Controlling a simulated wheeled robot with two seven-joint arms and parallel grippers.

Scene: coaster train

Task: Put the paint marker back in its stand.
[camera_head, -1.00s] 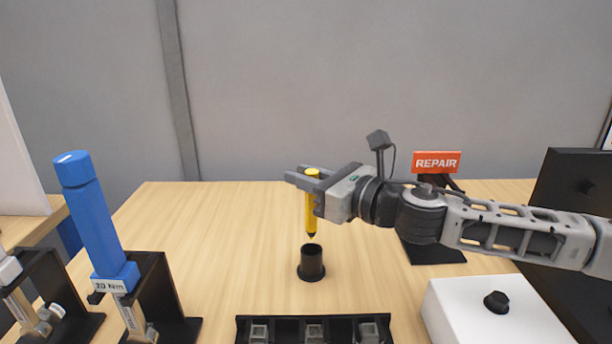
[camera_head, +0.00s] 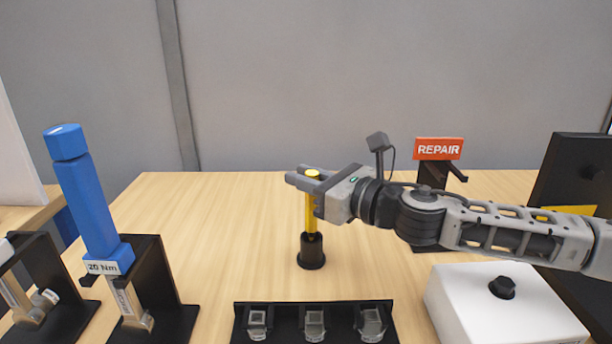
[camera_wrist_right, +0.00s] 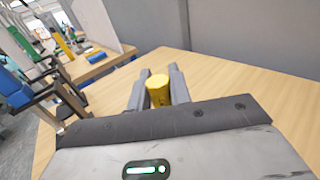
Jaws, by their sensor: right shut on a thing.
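The yellow paint marker (camera_head: 311,215) is upright in the head view, its lower end at the mouth of the black round stand (camera_head: 311,253). The tip is hidden, and it looks to be inside the stand. My right gripper (camera_head: 306,178) is shut on the marker near its top, above the stand. In the right wrist view, the marker's yellow top (camera_wrist_right: 158,90) sits between the two fingers. My left gripper is not in view.
A black rack (camera_head: 285,335) with several clear pieces stands in front of the stand. A blue torque tool (camera_head: 92,205) leans in a black holder at left. A white box (camera_head: 470,300) with a black knob and a REPAIR sign (camera_head: 438,149) stand at right.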

